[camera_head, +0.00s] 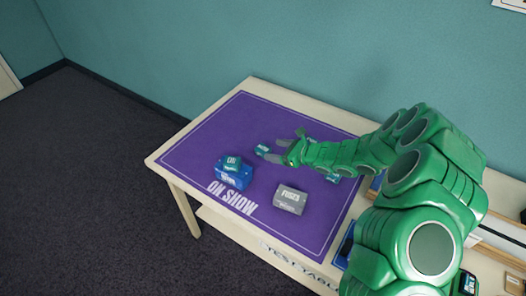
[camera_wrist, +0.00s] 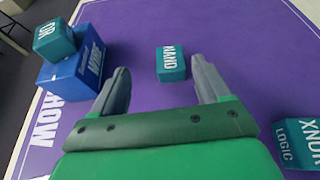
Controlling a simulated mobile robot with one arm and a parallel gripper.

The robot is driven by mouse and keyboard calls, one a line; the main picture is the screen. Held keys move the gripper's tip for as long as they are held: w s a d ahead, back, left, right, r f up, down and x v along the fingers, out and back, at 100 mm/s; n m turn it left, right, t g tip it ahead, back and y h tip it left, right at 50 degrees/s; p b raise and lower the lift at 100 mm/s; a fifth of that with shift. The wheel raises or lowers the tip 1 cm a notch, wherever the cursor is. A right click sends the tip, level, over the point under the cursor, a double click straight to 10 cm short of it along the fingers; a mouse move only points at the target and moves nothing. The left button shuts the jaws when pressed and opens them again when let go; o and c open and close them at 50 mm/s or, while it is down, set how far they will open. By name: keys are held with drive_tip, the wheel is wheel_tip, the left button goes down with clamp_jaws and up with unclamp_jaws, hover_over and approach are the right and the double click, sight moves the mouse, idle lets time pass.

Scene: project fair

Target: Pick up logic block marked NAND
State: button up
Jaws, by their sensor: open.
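The NAND logic block is a small teal block with white lettering. In the wrist view the NAND block (camera_wrist: 171,65) lies on the purple mat, ahead of my gripper (camera_wrist: 160,68) and within the gap between the two grey fingers, apart from both. In the head view the NAND block (camera_head: 262,150) is just off the fingertips of my gripper (camera_head: 275,150). My gripper is open and empty, reaching in low from the right. The NAND label is readable only in the wrist view.
A teal OR block (camera_wrist: 54,39) sits on a blue box (camera_wrist: 72,76) at the left. A teal block marked XNOR (camera_wrist: 299,145) lies at the lower right. A grey FUSES box (camera_head: 291,199) stands near the front of the purple mat (camera_head: 205,140). The mat behind the NAND block is clear.

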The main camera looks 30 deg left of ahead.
sight(264, 148)
drive_tip(key=shift+w+f+m, duration=0.25)
drive_tip(key=shift+f+m, duration=0.05)
drive_tip(key=shift+f, duration=0.6)
drive_tip(key=shift+a+f, duration=0.15)
drive_tip(key=shift+w+x, duration=0.2)
drive_tip(key=shift+x, duration=1.65)
drive_tip(key=shift+w+x, duration=0.2)
drive_tip(key=shift+x, duration=1.6)
drive_tip(key=shift+r, duration=0.2)
drive_tip(key=c, duration=1.1)
drive_tip(key=shift+o, duration=0.2)
